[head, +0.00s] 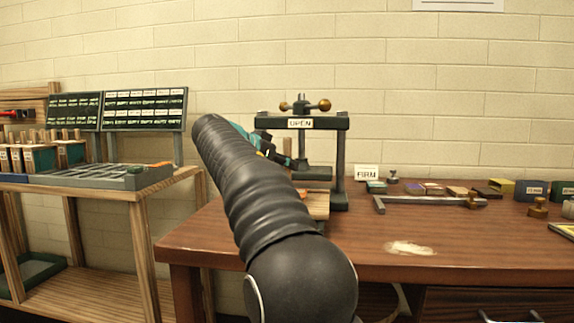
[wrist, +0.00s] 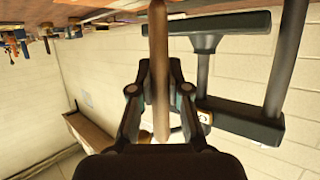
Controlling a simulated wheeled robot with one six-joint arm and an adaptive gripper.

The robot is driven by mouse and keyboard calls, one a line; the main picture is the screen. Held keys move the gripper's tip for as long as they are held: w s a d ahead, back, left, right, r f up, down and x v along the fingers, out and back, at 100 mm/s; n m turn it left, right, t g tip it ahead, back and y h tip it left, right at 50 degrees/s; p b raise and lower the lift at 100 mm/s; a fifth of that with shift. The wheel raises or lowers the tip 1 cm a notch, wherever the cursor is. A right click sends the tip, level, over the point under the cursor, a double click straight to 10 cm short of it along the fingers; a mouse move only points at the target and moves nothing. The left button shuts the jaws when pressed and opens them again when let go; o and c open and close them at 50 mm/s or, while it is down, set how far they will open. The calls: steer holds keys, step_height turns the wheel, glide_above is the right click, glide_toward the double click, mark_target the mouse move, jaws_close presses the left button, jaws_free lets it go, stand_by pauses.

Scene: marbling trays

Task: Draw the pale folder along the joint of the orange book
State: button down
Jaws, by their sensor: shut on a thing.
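My gripper (wrist: 160,75) is shut on the pale folder (wrist: 159,40), a tan stick held between the two fingers in the wrist view. The folder runs up the picture toward the table edge; whether its far end touches anything cannot be told. In the head view my arm hides most of the gripper, which is in front of the press at its left side. A small orange edge (head: 303,194), perhaps the orange book, shows beside my arm on a light wooden board (head: 318,206). Its joint is hidden.
The dark press (head: 340,160) with an "OPEN" sign stands close by the gripper; its frame also shows in the wrist view (wrist: 240,122). A "FIRM" card (head: 367,173), a metal bar and several small blocks are to the right. The table front (head: 480,250) is mostly clear.

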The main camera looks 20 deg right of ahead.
steer(key=shift+s+f, duration=0.1)
stand_by(0.3)
steer(key=shift+s+a+b, duration=0.25)
steer(key=shift+b, duration=0.15)
steer(key=shift+s+a+b, duration=0.3)
steer(key=shift+s+b, duration=0.15)
steer(key=shift+b, duration=0.05)
stand_by(0.6)
steer(key=shift+s+a, duration=0.15)
steer(key=shift+s, duration=0.1)
steer(key=shift+s+a+b, duration=0.55)
steer(key=shift+s+b, duration=0.25)
steer(key=shift+b, duration=0.1)
stand_by(0.9)
steer(key=shift+s+a, duration=0.15)
steer(key=shift+s, duration=0.1)
step_height(320, 180, up, 7)
steer(key=p, duration=0.5)
steer(key=shift+p, duration=0.3)
stand_by(0.4)
